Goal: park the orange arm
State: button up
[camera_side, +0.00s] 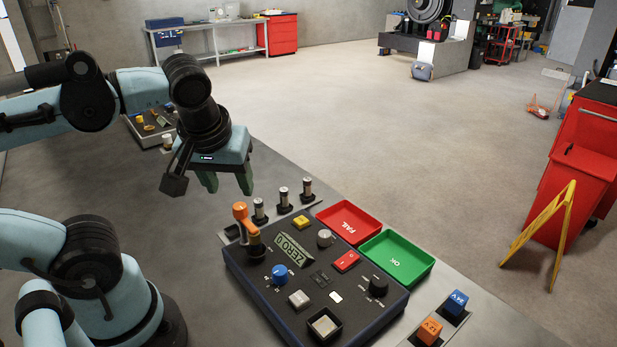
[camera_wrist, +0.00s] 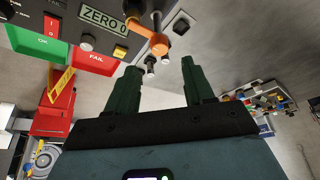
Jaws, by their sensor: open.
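The orange arm (camera_side: 240,212) is a small lever with an orange knob. It stands at the back-left corner of the dark control box (camera_side: 249,292), on a dark round base. In the wrist view the orange arm (camera_wrist: 158,44) shows at the top, just beyond the fingertips. The box has a display (camera_side: 293,250) reading "ZERO 0". My gripper (camera_side: 228,190) has green fingers spread apart and empty, pointing down. It hangs above the lever, apart from it. The open fingers also show in the wrist view (camera_wrist: 160,67).
Behind the box stand three dark posts with silver tops (camera_side: 284,197). A red FAIL tray (camera_side: 349,221) and a green OK tray (camera_side: 397,257) lie to the right. Blue (camera_side: 455,303) and orange (camera_side: 429,331) cubes sit at front right.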

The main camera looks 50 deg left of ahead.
aim_at(239, 206)
jog(key=shift+x, duration=3.35)
grip_shut()
